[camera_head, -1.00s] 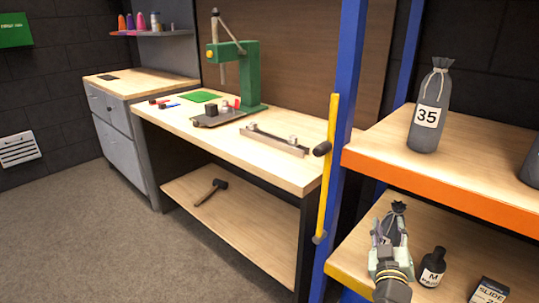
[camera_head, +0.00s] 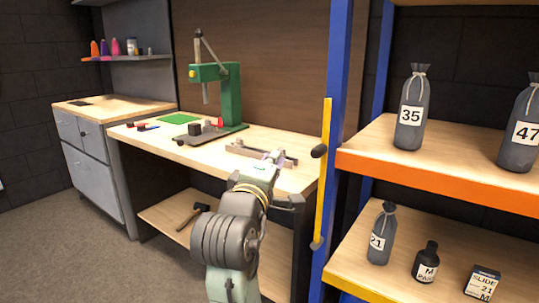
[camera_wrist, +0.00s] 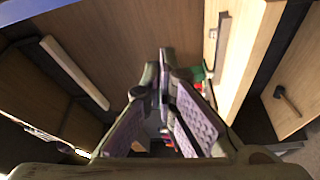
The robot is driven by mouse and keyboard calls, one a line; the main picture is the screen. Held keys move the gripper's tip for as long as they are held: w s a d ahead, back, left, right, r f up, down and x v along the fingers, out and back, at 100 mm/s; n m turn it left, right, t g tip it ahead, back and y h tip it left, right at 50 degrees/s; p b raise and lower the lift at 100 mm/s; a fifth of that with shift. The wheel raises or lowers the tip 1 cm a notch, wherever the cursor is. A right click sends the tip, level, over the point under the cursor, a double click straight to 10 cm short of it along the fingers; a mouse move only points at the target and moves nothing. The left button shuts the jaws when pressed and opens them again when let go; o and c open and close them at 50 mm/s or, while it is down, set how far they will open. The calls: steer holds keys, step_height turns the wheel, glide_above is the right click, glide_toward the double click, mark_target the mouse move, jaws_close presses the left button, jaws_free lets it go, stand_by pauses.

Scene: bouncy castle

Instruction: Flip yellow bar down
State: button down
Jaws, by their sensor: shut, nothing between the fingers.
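The yellow bar (camera_head: 324,180) stands upright along the blue post of the shelf rack. A black knob (camera_head: 319,151) sticks out from its middle, and its lower end has a small grey fitting. My gripper (camera_head: 268,168) is left of the bar, in front of the workbench, apart from the bar and partly hidden by my own wrist. In the wrist view my gripper (camera_wrist: 165,85) is shut with nothing between its fingers. I cannot make out the yellow bar in the wrist view.
The workbench (camera_head: 145,137) carries a green press (camera_head: 230,95) and a metal rail (camera_head: 245,151). A hammer (camera_head: 194,215) lies on its lower shelf. Right of the post, the orange-edged shelf (camera_head: 440,182) holds bags 35 (camera_head: 410,115) and 47 (camera_head: 522,130). Bag 21 (camera_head: 382,235) stands below.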

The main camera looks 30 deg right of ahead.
steer(key=shift+d, duration=0.15)
steer(key=w+d+p, duration=0.2)
steer(key=d, duration=0.6)
steer(key=shift+w+d, duration=0.35)
steer(key=shift+d, duration=0.05)
stand_by(0.4)
